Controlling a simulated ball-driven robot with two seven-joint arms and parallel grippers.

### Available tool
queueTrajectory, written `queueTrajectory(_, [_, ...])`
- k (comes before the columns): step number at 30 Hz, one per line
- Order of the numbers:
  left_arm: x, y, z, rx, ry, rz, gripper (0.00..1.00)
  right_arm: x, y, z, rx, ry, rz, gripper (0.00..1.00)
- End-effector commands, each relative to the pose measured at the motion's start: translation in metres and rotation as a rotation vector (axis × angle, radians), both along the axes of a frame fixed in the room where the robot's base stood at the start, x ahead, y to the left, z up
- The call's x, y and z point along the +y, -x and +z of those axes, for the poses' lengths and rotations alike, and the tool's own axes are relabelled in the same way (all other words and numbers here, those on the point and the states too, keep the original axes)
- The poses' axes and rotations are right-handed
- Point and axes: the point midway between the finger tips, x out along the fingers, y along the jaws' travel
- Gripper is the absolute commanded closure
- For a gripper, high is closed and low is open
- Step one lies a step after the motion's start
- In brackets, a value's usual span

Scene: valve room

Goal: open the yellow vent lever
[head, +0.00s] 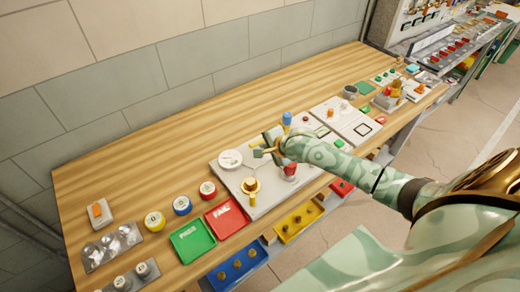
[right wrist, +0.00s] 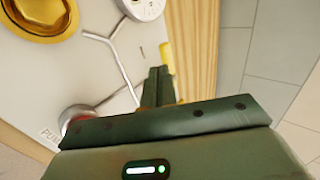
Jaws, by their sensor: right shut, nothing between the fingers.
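The yellow lever (right wrist: 167,58) shows in the right wrist view as a yellow piece at the panel's edge, partly hidden behind my fingers. In the head view it is mostly hidden by my gripper and arm. My right gripper (head: 260,152) is shut and empty over the pale valve panel (head: 268,204). In the right wrist view its dark fingertips (right wrist: 158,72) overlap the lower part of the lever; I cannot tell whether they touch it. My left gripper is not in view.
A white gauge (head: 230,159), a brass valve (head: 250,186) and a red knob (head: 290,169) stand on the panel near my gripper. A blue-topped part (head: 287,119) rises behind. Green (head: 192,240) and red (head: 227,217) trays lie left. The bench's back strip is clear.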

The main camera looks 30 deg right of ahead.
Motion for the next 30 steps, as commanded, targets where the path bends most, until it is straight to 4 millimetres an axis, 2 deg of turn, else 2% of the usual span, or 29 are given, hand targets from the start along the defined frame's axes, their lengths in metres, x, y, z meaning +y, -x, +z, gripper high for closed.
queueTrajectory(3, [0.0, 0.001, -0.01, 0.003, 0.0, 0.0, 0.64, 0.001, -0.014, -0.016, 0.0, 0.001, 0.0, 1.0])
queueTrajectory(9, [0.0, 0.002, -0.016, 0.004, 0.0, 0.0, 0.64, 0.002, -0.027, -0.026, 0.0, 0.001, 0.0, 1.0])
queueTrajectory(22, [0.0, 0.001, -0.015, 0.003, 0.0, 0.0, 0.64, 0.002, -0.029, -0.026, 0.0, 0.0, -0.001, 1.0])
queueTrajectory(30, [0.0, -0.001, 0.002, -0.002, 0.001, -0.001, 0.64, 0.002, -0.033, -0.024, 0.001, -0.003, -0.044, 1.0])
